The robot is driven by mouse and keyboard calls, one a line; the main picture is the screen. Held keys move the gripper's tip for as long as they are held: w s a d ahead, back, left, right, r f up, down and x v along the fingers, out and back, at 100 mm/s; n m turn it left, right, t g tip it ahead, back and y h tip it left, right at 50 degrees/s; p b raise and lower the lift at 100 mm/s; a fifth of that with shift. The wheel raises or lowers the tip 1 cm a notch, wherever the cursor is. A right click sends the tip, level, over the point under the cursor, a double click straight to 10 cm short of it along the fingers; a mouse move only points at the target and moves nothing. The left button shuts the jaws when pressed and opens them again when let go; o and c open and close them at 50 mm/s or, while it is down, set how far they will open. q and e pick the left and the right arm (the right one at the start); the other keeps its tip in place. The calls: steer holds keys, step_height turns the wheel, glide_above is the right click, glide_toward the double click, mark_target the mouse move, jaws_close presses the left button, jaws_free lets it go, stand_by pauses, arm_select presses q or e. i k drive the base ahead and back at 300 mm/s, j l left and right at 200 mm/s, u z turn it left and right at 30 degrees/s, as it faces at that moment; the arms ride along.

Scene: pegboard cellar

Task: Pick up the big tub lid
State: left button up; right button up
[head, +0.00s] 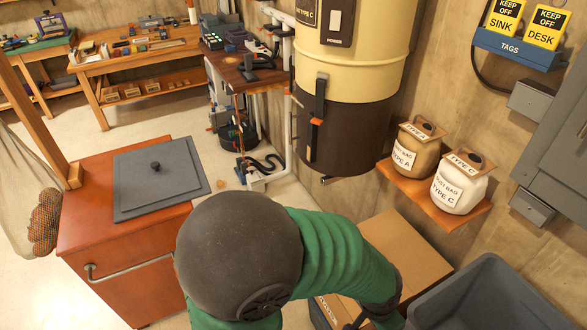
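A flat grey square lid (140,188) with a small black knob lies level on top of a red-brown cabinet at the left of the head view. It sits on a slightly larger dark grey panel or rim, and I cannot tell whether the two are one piece. A big grey open tub (490,285) stands at the lower right and is cut off by the frame edge. A green-sleeved arm with a large dark round joint fills the lower middle, between the cabinet and the tub. No gripper fingers are clearly seen.
The red-brown cabinet (85,225) has a front rail; a net of round things (42,225) hangs beside it. A cardboard box (405,245) stands left of the tub. Floor behind the cabinet is clear.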

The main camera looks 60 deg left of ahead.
mark_target(150, 179)
steer(key=j+u, duration=0.15)
steer(key=u, duration=0.3)
steer(key=j+u, duration=0.1)
steer(key=u, duration=0.4)
steer(key=j+u, duration=0.15)
steer(key=u, duration=0.3)
steer(key=i+u, duration=0.1)
steer(key=u, duration=0.35)
